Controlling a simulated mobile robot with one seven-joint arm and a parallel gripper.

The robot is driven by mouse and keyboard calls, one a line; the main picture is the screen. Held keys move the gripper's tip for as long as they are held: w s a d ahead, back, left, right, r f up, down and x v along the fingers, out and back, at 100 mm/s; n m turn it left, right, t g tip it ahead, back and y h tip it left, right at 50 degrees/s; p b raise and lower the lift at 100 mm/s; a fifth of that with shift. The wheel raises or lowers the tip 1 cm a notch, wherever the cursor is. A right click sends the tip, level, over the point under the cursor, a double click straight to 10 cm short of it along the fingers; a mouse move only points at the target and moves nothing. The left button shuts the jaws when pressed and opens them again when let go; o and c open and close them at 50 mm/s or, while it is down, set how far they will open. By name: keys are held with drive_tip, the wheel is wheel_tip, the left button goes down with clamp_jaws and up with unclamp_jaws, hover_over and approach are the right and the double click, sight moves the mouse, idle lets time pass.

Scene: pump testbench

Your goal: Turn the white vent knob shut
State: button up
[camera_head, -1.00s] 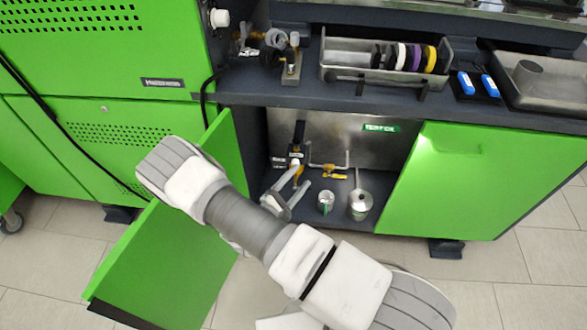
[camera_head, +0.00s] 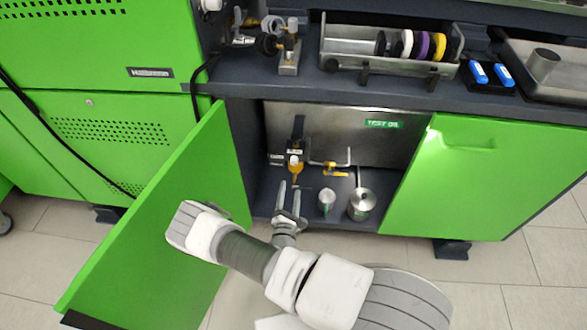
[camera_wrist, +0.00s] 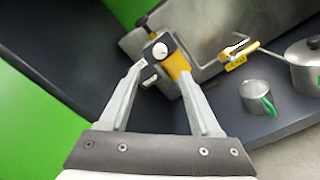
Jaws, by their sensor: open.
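A small white round knob (camera_wrist: 160,50) sits on a dark block in front of a yellow body (camera_wrist: 177,68) in the wrist view. In the head view the white knob (camera_head: 294,159) shows small inside the open lower cabinet, above a yellow part. My gripper (camera_wrist: 163,75) is open, its two fingers pointing toward the knob and apart from each other. The knob lies between and beyond the fingertips in the wrist picture; I cannot tell the exact gap. In the head view my gripper (camera_head: 289,190) is just below the valve, at the cabinet opening. Nothing is held.
A yellow-handled valve (camera_head: 335,173) on a pipe is to the right of the knob. A small metal cup (camera_head: 327,200) and a lidded metal pot (camera_head: 362,203) stand on the cabinet floor. The open green door (camera_head: 165,215) stands left of my arm.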

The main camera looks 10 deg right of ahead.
sight(294, 164)
drive_tip(key=b+x, duration=0.3)
drive_tip(key=x, duration=0.8)
drive_tip(key=shift+f, duration=0.1)
clamp_jaws()
